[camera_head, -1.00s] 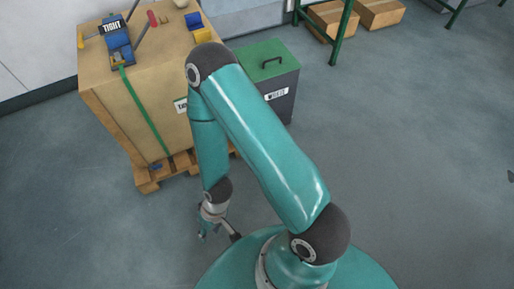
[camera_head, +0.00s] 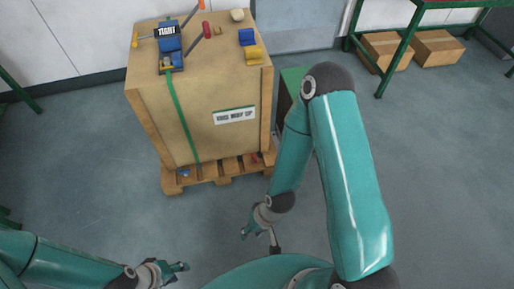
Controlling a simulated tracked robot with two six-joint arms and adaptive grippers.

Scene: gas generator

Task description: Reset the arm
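My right arm, teal with dark joints, rises from the lower right, bends at the top and hangs down. Its gripper (camera_head: 259,241) points down over the floor in front of the crate's pallet. Its two fingers look spread apart with nothing between them. My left arm comes in low from the left edge. Its gripper (camera_head: 182,268) points right, near the bottom edge, apart from the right gripper. No object shows in it, but its finger gap is not clear.
A large crate (camera_head: 215,140) on a wooden pallet (camera_head: 215,172) stands ahead, with a blue strap tensioner (camera_head: 169,45) and small items on top. A green-lidded bin (camera_head: 292,80) is partly hidden behind my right arm.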

